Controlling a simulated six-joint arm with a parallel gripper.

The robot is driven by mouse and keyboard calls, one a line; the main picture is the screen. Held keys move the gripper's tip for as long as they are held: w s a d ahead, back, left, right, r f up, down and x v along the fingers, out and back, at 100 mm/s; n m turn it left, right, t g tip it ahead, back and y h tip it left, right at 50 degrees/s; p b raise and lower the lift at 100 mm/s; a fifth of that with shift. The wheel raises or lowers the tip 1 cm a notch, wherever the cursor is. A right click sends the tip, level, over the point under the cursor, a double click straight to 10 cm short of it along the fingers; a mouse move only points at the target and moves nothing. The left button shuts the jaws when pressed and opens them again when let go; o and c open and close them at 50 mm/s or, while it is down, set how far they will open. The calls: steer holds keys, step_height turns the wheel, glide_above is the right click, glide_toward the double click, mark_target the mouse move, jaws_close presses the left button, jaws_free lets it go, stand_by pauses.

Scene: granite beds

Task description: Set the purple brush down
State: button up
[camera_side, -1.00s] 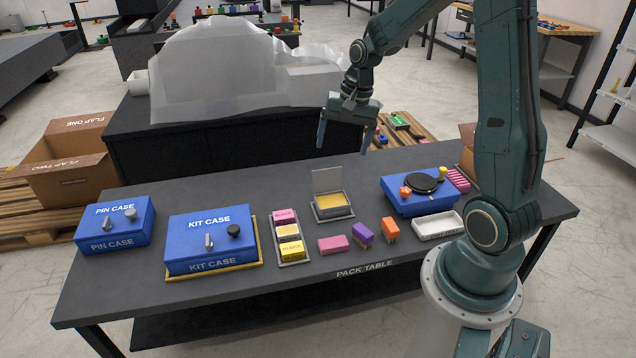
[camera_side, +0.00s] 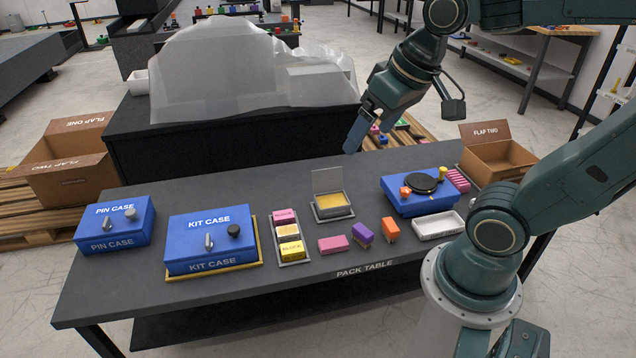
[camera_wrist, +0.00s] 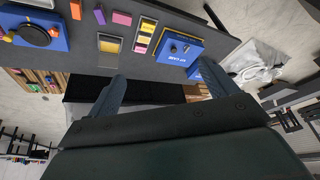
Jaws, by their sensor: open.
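The purple brush (camera_side: 362,233) stands on the pack table (camera_side: 250,310), between a pink block and an orange brush. It also shows at the top of the wrist view (camera_wrist: 99,14). My gripper (camera_side: 352,146) is raised above the back of the table, behind the open grey box, apart from the brush. In the wrist view its two fingers (camera_wrist: 162,88) are spread wide with nothing between them.
A pink block (camera_side: 333,244) and an orange brush (camera_side: 390,229) flank the purple brush. Nearby are a white tray (camera_side: 438,226), a blue turntable unit (camera_side: 412,204), an open grey box (camera_side: 333,212), a block tray (camera_side: 280,253) and a kit case (camera_side: 211,242).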

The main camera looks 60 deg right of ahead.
steer(key=shift+s+a+r+n+t, duration=0.15)
steer(key=shift+s+a+n, duration=0.15)
steer(key=shift+s, duration=0.4)
steer(key=shift+s+a+n+t, duration=0.1)
steer(key=shift+s+a+n, duration=0.15)
steer(key=shift+s+n, duration=0.3)
steer(key=shift+s+a+r+n+t, duration=0.15)
steer(key=shift+s+a+n, duration=0.1)
steer(key=shift+s, duration=0.55)
steer(key=shift+f, duration=0.1)
